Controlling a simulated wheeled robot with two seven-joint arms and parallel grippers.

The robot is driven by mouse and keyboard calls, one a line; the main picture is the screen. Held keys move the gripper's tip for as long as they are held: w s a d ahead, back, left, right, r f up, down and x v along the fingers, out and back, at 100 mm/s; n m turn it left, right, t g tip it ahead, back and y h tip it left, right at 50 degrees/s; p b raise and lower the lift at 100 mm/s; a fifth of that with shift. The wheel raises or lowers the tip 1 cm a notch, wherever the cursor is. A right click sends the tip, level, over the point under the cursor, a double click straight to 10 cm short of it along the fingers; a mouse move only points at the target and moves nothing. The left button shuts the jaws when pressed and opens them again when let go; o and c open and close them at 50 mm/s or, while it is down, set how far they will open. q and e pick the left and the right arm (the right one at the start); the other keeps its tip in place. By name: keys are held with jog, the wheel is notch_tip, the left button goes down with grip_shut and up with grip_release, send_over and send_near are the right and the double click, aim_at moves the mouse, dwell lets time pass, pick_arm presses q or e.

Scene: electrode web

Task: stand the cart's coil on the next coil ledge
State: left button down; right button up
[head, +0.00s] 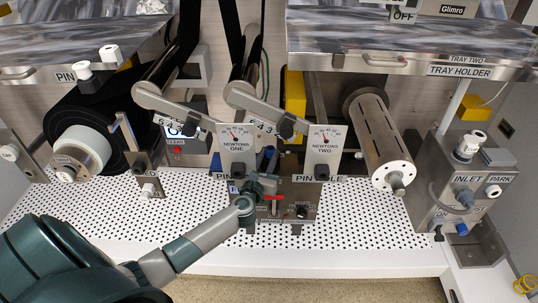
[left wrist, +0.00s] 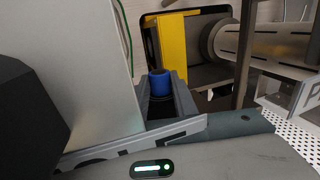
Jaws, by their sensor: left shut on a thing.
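My left gripper (head: 266,170) reaches in from the lower left to the middle of the machine, below the NEWTONS ONE gauge. In the left wrist view, a small blue cylinder (left wrist: 160,83) stands between its grey fingers, which are shut on it. The blue piece (head: 269,152) also shows in the head view. A large black coil (head: 75,112) with a pale core sits on a spindle at the left. I cannot make out a cart or a coil ledge. My right gripper is not in view.
Two gauge arms, NEWTONS ONE (head: 237,140) and NEWTONS TWO (head: 323,140), hang close around my left gripper. A bare slotted steel roller (head: 381,140) stands to the right, beside the INLET box (head: 461,180). The perforated white deck (head: 340,235) is clear in front.

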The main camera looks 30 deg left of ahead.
pick_arm(q)
jog(key=shift+w+a+r, duration=0.1)
jog(key=shift+w+a, duration=0.1)
jog(key=shift+w, duration=0.4)
jog(key=shift+s, duration=0.1)
pick_arm(e)
jog(key=shift+w+r, duration=0.15)
jog(key=shift+r, duration=0.1)
pick_arm(q)
jog(key=shift+f, duration=0.25)
pick_arm(e)
jog(key=shift+s, duration=0.2)
pick_arm(q)
jog(key=c, duration=1.4)
grip_release()
jog(key=shift+c, duration=0.2)
jog(key=shift+d, duration=0.1)
pick_arm(e)
jog(key=shift+w+r, duration=0.1)
jog(key=shift+r, duration=0.1)
pick_arm(q)
jog(key=shift+r, duration=0.15)
